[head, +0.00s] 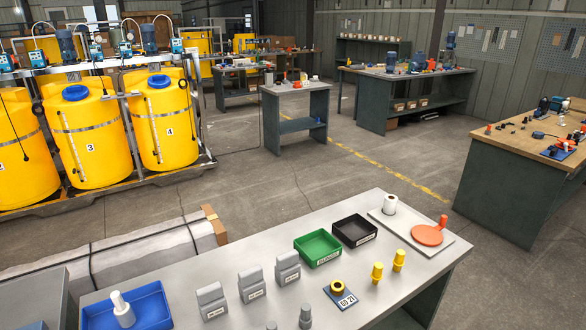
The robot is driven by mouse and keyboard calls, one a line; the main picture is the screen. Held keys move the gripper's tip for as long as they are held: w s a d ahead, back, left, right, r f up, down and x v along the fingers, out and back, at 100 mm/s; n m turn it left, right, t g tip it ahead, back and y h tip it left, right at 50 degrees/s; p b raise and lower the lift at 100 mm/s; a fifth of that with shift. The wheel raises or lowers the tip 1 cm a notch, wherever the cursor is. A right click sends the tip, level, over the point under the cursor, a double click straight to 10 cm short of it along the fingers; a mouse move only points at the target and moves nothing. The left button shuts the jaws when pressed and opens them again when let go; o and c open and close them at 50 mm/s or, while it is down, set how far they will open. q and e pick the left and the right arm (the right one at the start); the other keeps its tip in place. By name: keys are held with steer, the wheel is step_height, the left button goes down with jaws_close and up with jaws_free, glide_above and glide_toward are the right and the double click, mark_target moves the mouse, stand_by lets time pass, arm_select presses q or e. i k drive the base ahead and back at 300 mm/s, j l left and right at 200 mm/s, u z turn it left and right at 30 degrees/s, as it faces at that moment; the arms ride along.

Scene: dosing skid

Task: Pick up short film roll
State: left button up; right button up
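A short white roll (389,204) stands upright at the back left of a pale tray (441,250), near the far right end of the grey bench; it looks like the short film roll. An orange disc (427,235) and a small orange upright piece (443,221) are on the same tray. Another white piece (123,309), a cylinder with a narrower top, stands in a blue bin (154,303) at the front left. Neither of my grippers shows in the head view.
A green bin (317,248) and a black bin (355,230) sit left of the tray. Yellow fittings (377,272), grey labelled blocks (251,285) and a blue plate with a yellow ring (340,295) stand on the bench. Yellow tanks (165,125) stand behind; open floor lies beyond.

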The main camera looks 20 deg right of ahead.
mark_target(389, 206)
steer(key=l+u, duration=0.1)
steer(key=l, duration=0.8)
steer(key=l+u, duration=0.15)
steer(key=l, duration=0.7)
steer(key=l+u, duration=0.2)
steer(key=l, duration=0.65)
steer(key=l+u, duration=0.15)
steer(key=l, duration=0.7)
steer(key=k, duration=0.05)
